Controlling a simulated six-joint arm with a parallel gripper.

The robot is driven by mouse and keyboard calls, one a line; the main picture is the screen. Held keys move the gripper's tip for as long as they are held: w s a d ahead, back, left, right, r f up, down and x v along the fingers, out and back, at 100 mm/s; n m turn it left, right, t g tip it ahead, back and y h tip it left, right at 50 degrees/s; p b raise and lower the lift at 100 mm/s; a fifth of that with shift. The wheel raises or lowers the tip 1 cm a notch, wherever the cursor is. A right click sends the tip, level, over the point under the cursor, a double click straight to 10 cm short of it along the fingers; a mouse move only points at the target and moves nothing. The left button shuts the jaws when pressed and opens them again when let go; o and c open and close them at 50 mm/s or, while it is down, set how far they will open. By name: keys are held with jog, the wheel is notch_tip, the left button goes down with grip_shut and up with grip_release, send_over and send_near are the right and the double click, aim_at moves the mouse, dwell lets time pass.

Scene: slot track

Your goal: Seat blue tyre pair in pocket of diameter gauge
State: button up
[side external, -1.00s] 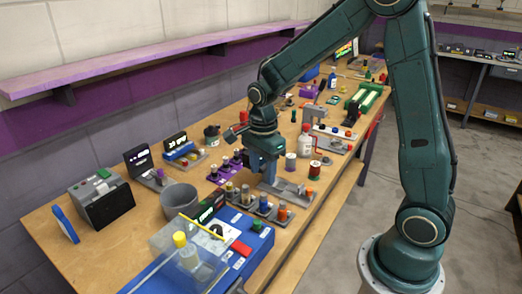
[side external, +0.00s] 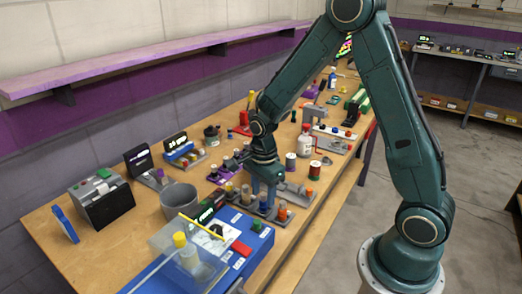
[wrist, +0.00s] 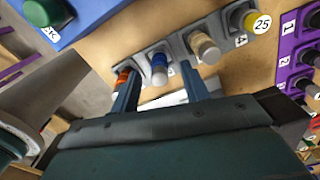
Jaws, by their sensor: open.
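The blue tyre pair (wrist: 159,68) stands upright in a grey row of holders (wrist: 178,50), between an orange piece (wrist: 125,74) and a cream piece (wrist: 205,46). My gripper (wrist: 160,80) is open, with its two fingers on either side of the blue piece in the wrist view; I cannot tell whether they touch it. In the side view my gripper (side external: 264,200) is low over the same row and hides most of the blue piece. I cannot tell for sure which device is the diameter gauge.
A yellow piece (wrist: 250,21) stands at the row's far end, beside a purple holder (wrist: 290,62). Reels (side external: 315,170) and a white bottle (side external: 304,147) stand behind the gripper.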

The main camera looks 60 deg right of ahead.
aim_at(264, 193)
jog(key=shift+f, duration=1.5)
grip_shut()
